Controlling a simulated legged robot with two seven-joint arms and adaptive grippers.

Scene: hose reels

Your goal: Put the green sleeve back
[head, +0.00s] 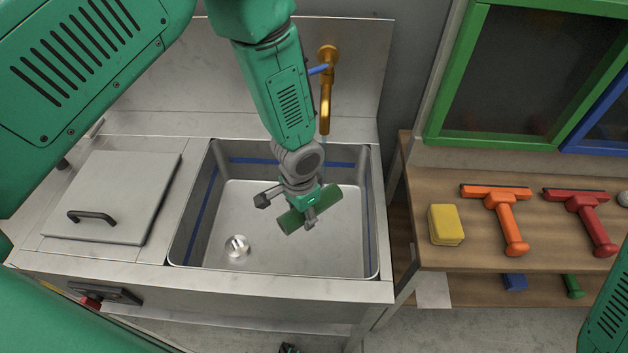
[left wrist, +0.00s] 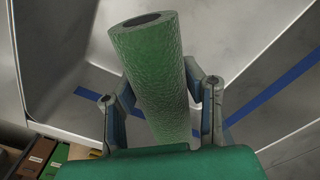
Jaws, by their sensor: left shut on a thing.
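The green sleeve (head: 309,210) is a dark green textured tube with a hole in its end. My left gripper (head: 296,203) is shut on it and holds it over the sink basin (head: 250,262), tilted in the head view. In the left wrist view the sleeve (left wrist: 155,75) stands between the two fingers of the left gripper (left wrist: 162,105), its open end toward the top. Whether the sleeve touches the basin floor, I cannot tell. My right gripper is not in view; only a green part of my body shows at the lower right.
A brass tap (head: 326,90) with a blue lever stands behind the basin. A lidded panel (head: 115,190) is left of it. On the wooden shelf (head: 440,262) at right lie a yellow sponge (head: 446,225), an orange squeegee (head: 505,215) and a red squeegee (head: 586,215). A round drain (head: 237,247) is in the basin.

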